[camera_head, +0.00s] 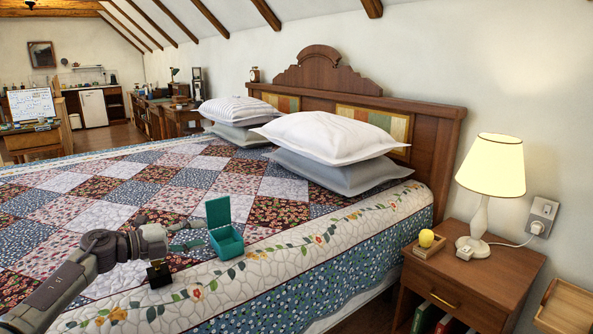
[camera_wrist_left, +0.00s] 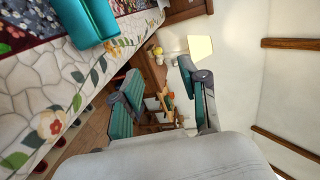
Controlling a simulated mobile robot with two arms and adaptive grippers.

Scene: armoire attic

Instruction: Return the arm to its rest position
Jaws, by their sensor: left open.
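My left arm (camera_head: 75,270) comes in from the lower left over the bed. My left gripper (camera_head: 199,234) is open, and nothing shows between its fingers. Its fingertips are close to an open teal box (camera_head: 228,243) on the quilt; I cannot tell from the head view whether they touch it. In the left wrist view, the two teal-padded fingers (camera_wrist_left: 160,98) are spread apart, and the teal box (camera_wrist_left: 92,20) shows at the upper left, apart from them. My right gripper is not in view.
A small black object (camera_head: 159,274) lies on the patchwork bed (camera_head: 300,290) near my left arm. Pillows (camera_head: 325,137) rest by the headboard. A nightstand (camera_head: 490,280) at the right holds a lamp (camera_head: 491,165) and a yellow object (camera_head: 426,238).

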